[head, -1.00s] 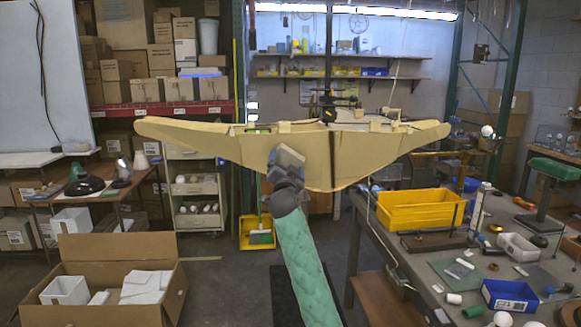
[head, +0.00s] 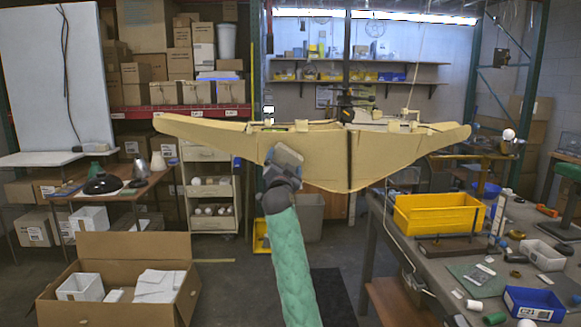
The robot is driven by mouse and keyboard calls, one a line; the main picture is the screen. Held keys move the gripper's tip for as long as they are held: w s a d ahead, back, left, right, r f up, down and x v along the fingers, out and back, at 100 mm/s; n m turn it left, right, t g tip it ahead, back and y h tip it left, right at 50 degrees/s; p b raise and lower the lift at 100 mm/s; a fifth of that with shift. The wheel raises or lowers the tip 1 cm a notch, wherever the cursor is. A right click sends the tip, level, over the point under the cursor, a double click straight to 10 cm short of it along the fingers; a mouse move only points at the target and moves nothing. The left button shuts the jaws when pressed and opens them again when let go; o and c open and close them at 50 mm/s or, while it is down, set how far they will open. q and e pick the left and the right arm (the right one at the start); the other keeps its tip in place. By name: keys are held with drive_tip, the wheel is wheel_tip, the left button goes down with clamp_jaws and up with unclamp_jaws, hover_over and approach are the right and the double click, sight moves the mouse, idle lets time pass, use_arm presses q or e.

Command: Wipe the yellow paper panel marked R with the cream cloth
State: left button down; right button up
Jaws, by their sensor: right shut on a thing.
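A wide, wing-shaped yellow paper lamp (head: 215,138) hangs across the middle of the head view, with a dark seam splitting it into two panels. I cannot read an R on either panel. My right gripper (head: 285,158), at the end of the green-sleeved arm, is in front of the panel left of the seam. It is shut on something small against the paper. The cream cloth does not show clearly; it is hidden by the gripper or blends with the panel. I cannot tell contact for sure. My left gripper is not in view.
A bench at the right holds a yellow bin (head: 438,216), a blue box (head: 533,305) and loose parts. An open cardboard box (head: 118,300) stands at lower left. A table with a black lamp shade (head: 103,184) is at left. Floor below the lamp is partly clear.

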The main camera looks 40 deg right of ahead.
drive_tip(key=shift+w+a, duration=0.25)
drive_tip(key=shift+a, duration=0.1)
drive_tip(key=shift+b+v, duration=0.4)
drive_tip(key=shift+v, duration=0.8)
drive_tip(key=shift+b+v, duration=0.35)
drive_tip(key=shift+v, duration=1.45)
drive_tip(key=shift+s, duration=0.1)
drive_tip(key=shift+b+v, duration=0.3)
drive_tip(key=shift+v, duration=1.15)
